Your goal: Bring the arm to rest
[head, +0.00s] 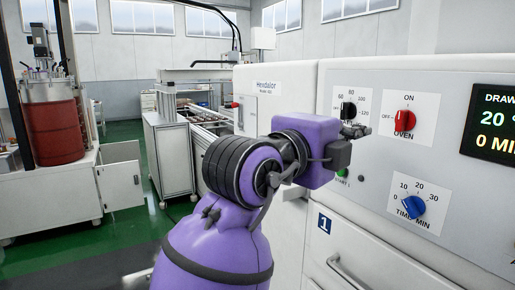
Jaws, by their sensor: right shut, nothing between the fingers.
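My right arm, purple with dark bands, rises from the bottom middle of the head view and bends toward the oven panel (375,75). My right gripper (356,131) is at its end, small and dark, just below the black temperature knob (348,109). It is shut with nothing in it. I cannot tell whether its tips touch the panel. The red oven knob (405,120) is to its right, and the blue time knob (414,206) is lower right. A green start button (342,173) is partly hidden under the wrist. My left gripper is not in view.
A dark display (490,125) is at the right edge. A drawer (380,265) marked 1 with a bar handle is below the panel. White cabinets (168,155) and a red drum (53,130) stand at left. Green floor (110,235) lies open between them.

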